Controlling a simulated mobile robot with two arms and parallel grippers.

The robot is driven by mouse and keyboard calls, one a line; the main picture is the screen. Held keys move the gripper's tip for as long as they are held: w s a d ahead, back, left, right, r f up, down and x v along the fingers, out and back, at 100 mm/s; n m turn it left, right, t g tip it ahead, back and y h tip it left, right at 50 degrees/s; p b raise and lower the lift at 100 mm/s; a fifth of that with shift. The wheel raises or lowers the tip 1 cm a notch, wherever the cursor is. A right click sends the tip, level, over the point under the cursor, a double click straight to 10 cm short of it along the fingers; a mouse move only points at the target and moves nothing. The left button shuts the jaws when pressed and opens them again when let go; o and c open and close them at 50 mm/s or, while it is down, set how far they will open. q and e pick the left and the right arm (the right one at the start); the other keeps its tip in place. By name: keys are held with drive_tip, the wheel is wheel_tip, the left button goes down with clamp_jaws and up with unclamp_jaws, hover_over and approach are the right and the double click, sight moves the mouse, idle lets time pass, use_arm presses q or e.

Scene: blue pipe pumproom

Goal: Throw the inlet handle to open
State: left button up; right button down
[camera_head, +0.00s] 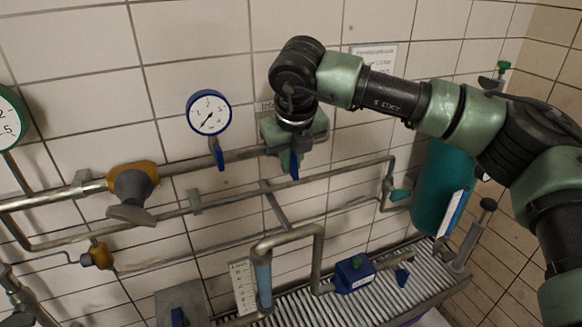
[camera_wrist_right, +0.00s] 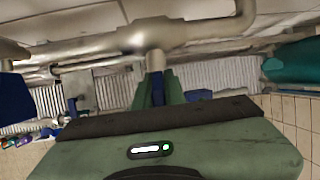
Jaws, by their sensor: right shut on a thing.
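A blue lever handle (camera_head: 288,162) hangs below the upper pipe, right of the gauge. I take it for the inlet handle, but the small label by it cannot be read. My right gripper (camera_head: 291,146) is at this handle, and its green body hides the valve. In the right wrist view the blue handle (camera_wrist_right: 158,92) sits between the two green fingers of the right gripper (camera_wrist_right: 157,88), which is shut on it. The handle points roughly down. My left gripper is not in view.
A blue-rimmed gauge (camera_head: 209,113) with a small blue lever (camera_head: 219,155) is to the left. A grey lever (camera_head: 131,202) sits on an orange valve. Pipes run below my right gripper. A teal cylinder (camera_head: 432,195) and a blue box (camera_head: 354,273) stand to the right and below.

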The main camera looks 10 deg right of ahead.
drive_tip(key=n+t+h+b, duration=0.1)
drive_tip(key=h+b, duration=0.3)
drive_tip(key=b, duration=0.1)
drive_tip(key=n+t+h+b, duration=0.1)
drive_tip(key=h+b, duration=0.3)
drive_tip(key=b, duration=0.1)
drive_tip(key=n+t+h+b, duration=0.1)
drive_tip(key=h+b, duration=0.3)
drive_tip(key=b, duration=0.1)
drive_tip(key=shift+f+t+b, duration=0.1)
drive_tip(key=shift+t+b, duration=0.3)
drive_tip(key=n+t+h+b, duration=0.1)
drive_tip(key=h+b, duration=0.1)
drive_tip(key=shift+b, duration=0.3)
drive_tip(key=shift+d+r+t+h+b, duration=0.1)
drive_tip(key=shift+r+t+h+b, duration=0.15)
drive_tip(key=shift+t+h+b, duration=0.2)
drive_tip(key=c, duration=1.5)
unclamp_jaws()
drive_tip(key=shift+w, duration=0.1)
drive_tip(key=b+v, duration=0.2)
drive_tip(key=v, duration=0.6)
drive_tip(key=shift+w+b, duration=0.1)
drive_tip(key=shift+b, duration=0.2)
